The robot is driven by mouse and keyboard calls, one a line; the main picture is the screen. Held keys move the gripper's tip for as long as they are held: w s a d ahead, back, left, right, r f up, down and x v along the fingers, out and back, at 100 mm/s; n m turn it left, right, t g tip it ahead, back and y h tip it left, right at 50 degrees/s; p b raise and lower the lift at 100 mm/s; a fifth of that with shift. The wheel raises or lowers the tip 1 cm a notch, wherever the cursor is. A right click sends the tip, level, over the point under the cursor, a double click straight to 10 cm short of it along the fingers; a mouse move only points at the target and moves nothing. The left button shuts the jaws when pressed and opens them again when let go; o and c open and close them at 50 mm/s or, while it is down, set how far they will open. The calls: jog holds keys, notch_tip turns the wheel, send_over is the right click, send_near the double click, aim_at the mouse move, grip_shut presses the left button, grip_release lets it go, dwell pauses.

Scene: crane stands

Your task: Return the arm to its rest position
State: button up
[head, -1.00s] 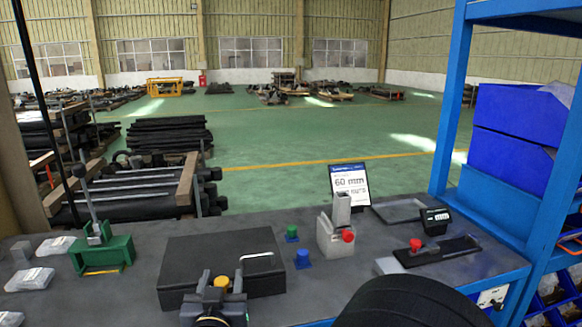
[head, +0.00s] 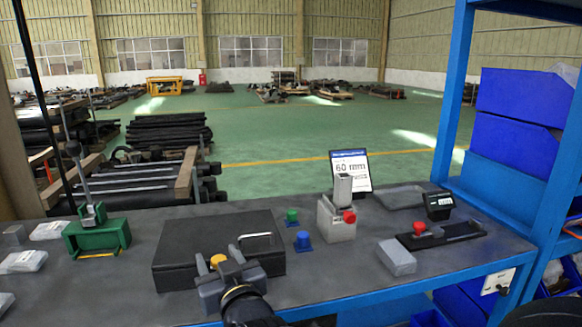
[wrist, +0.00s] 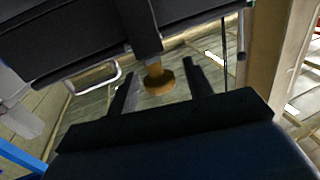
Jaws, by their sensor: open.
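My gripper (head: 232,262) is low at the front of the desk, before the black case (head: 190,252). Part of my dark arm shows behind it at the bottom edge. In the wrist view my gripper (wrist: 160,85) has two dark fingers standing apart. A yellow knob (head: 217,261) shows beside the fingers in the head view. In the wrist view this knob (wrist: 160,83) appears between them, in line with a dark bar; I cannot tell whether anything touches it. The case (wrist: 70,35) also shows at the top of the wrist view.
The grey desk (head: 330,285) holds a green fixture (head: 97,238), a green knob (head: 292,216), a blue knob (head: 303,241), a grey stand (head: 337,220), a sign (head: 352,172), a grey block (head: 397,258) and a black gauge (head: 440,234). A blue rack (head: 449,110) stands right.

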jog(key=shift+r+n+g+y+p, duration=0.15)
jog(key=shift+n+g+y+p, duration=1.1)
jog(key=shift+y+p, duration=0.3)
jog(key=shift+n+g+y+p, duration=0.35)
jog(key=shift+n+y+p, duration=0.1)
jog(key=shift+y+p, duration=0.1)
